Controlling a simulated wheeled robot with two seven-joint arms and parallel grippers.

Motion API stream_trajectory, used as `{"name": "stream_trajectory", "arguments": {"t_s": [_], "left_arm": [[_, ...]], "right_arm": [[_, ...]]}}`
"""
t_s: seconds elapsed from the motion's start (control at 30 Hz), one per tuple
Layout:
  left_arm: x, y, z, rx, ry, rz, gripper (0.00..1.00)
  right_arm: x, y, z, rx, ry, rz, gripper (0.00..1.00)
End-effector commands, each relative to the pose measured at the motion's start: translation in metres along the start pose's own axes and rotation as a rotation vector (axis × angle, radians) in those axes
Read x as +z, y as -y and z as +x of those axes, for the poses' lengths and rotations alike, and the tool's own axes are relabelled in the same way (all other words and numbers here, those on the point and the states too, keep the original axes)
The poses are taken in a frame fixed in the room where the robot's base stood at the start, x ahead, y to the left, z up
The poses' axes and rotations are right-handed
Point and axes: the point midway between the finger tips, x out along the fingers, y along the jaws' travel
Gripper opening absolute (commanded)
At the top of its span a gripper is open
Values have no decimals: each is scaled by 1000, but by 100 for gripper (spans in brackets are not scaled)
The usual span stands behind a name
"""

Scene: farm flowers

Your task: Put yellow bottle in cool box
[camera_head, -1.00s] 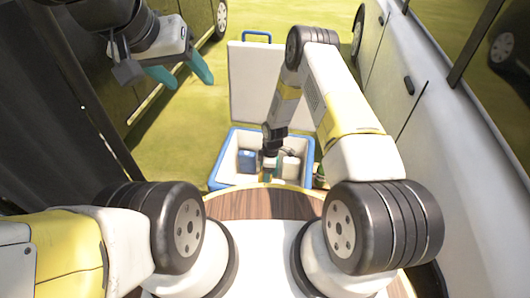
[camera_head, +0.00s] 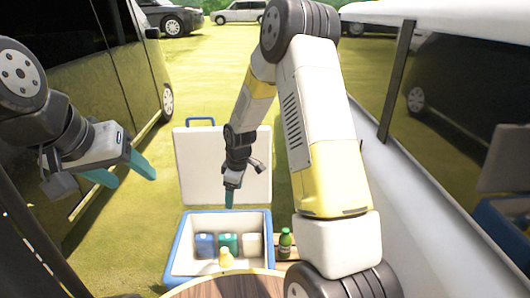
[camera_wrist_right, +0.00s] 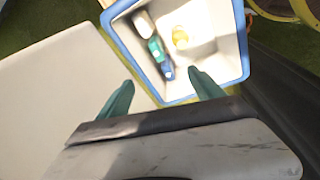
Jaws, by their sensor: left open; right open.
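The yellow bottle (camera_head: 226,258) is inside the open cool box (camera_head: 178,262), near its front wall in the head view. It also shows inside the box in the right wrist view (camera_wrist_right: 181,38), standing apart from the other items. My right gripper (camera_head: 229,206) is above the back of the cool box, empty. In the right wrist view its two fingertips (camera_wrist_right: 160,85) are spread apart with nothing between them. My left gripper (camera_head: 128,176) is open and empty, raised to the left of the box.
A blue item (camera_head: 205,245), a teal item (camera_head: 228,243) and a white item (camera_head: 251,244) stand in the cool box. Its white lid (camera_head: 205,160) stands open behind. A green bottle (camera_head: 285,243) is right of the box. Dark and white vehicles flank the grass.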

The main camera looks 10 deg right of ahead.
Motion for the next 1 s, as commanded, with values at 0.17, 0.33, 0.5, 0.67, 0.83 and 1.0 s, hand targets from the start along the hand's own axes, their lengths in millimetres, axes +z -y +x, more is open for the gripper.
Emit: {"name": "stream_trajectory", "arguments": {"t_s": [0.17, 0.33, 0.5, 0.67, 0.83, 1.0], "left_arm": [[0, 0, 0, 0, 0, 0, 58], [0, 0, 0, 0, 0, 0, 58], [0, 0, 0, 0, 0, 0, 58], [0, 0, 0, 0, 0, 0, 58], [0, 0, 0, 0, 0, 0, 58], [0, 0, 0, 0, 0, 0, 58]], "right_arm": [[12, -1, -92, 61, -41, 182, 77], [31, 14, -167, 103, -89, 356, 77], [53, 41, -230, 134, -149, 527, 77], [76, 74, -278, 152, -214, 684, 77], [101, 114, -315, 158, -290, 843, 77], [120, 148, -333, 153, -352, 965, 77]]}}
